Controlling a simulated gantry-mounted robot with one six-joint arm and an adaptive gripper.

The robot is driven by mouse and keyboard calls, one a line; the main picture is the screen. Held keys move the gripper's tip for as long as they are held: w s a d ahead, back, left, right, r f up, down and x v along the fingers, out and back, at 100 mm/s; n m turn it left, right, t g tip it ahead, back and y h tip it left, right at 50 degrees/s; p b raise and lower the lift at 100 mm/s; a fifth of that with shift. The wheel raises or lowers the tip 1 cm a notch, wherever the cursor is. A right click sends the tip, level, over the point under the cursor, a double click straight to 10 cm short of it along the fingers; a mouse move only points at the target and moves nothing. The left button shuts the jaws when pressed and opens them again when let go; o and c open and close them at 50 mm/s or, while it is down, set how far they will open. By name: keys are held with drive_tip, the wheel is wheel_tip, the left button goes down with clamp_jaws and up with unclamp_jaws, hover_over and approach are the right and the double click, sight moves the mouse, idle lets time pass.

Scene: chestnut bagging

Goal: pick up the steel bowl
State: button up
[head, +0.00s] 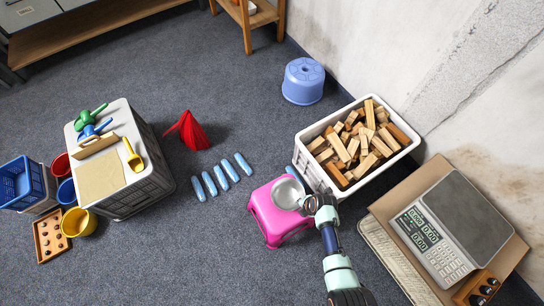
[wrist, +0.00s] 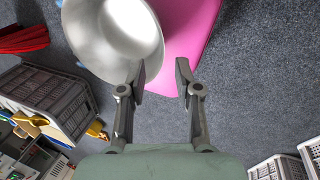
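The steel bowl (head: 286,193) sits on a pink stool (head: 279,229) in the head view. It fills the upper left of the wrist view (wrist: 112,30), its inside showing. My gripper (head: 308,203) is at the bowl's right side in the head view. In the wrist view my gripper (wrist: 160,76) is open. Its left fingertip overlaps the bowl near the rim; the right fingertip is outside the bowl, over the stool's edge. I cannot tell whether either finger touches the bowl.
A crate of wood blocks (head: 299,151) stands just behind the stool. A scale (head: 426,238) on cardboard is at right. Blue bags (head: 208,183) and a red net (head: 188,131) lie left. A crate with scoops (head: 150,184) stands further left. Front floor is clear.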

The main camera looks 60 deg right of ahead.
sight(297, 207)
drive_tip(key=b+x, duration=0.5)
drive_tip(key=x, duration=0.2)
drive_tip(key=shift+w+f+b, duration=0.1)
drive_tip(key=shift+f+b, duration=0.25)
drive_tip(key=shift+r, duration=0.2)
clamp_jaws()
